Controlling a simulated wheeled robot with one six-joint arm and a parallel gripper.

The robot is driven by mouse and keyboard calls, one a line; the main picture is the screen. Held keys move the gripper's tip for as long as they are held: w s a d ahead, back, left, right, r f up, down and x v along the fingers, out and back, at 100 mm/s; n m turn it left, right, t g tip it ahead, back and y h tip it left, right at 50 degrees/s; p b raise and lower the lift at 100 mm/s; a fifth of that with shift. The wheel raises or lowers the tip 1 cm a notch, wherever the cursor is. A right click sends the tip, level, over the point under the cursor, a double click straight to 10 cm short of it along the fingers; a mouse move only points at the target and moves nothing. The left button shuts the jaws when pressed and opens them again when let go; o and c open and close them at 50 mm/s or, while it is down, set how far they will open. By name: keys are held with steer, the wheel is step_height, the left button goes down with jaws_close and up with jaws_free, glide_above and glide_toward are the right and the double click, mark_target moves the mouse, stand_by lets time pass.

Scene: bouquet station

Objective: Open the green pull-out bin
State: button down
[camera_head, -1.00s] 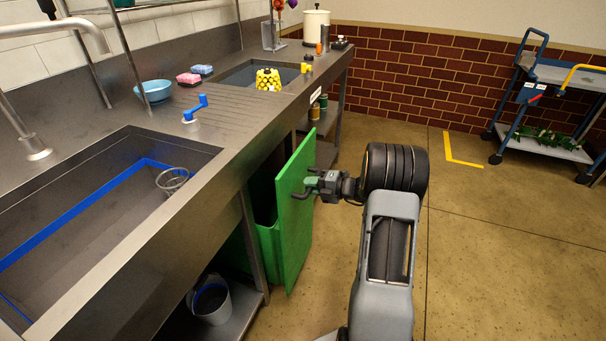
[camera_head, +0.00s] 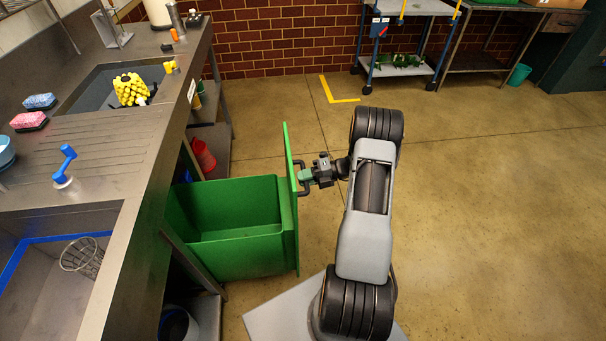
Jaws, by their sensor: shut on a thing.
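The green pull-out bin (camera_head: 240,255) stands well out from under the steel counter, on the counter's right side. Its open top shows an inside with no contents that I can make out. Its flat green front panel (camera_head: 291,215) stands upright and faces right. A dark handle (camera_head: 303,191) sticks out from that panel. My gripper (camera_head: 306,177) is at the handle, shut on it, with the arm reaching in from the right. The exact finger contact is small and partly hidden.
The steel counter (camera_head: 110,150) runs along the left, with a sink and a blue-handled tap. The floor (camera_head: 470,220) to the right is clear. A blue cart (camera_head: 405,68) stands at the back.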

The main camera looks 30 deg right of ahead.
steer(key=shift+s+d, duration=0.15)
steer(key=shift+d, duration=0.15)
steer(key=c, duration=1.1)
jaws_free()
steer(key=shift+o, duration=0.2)
steer(key=shift+d, duration=0.1)
steer(key=v, duration=1.3)
steer(key=shift+d+p, duration=0.35)
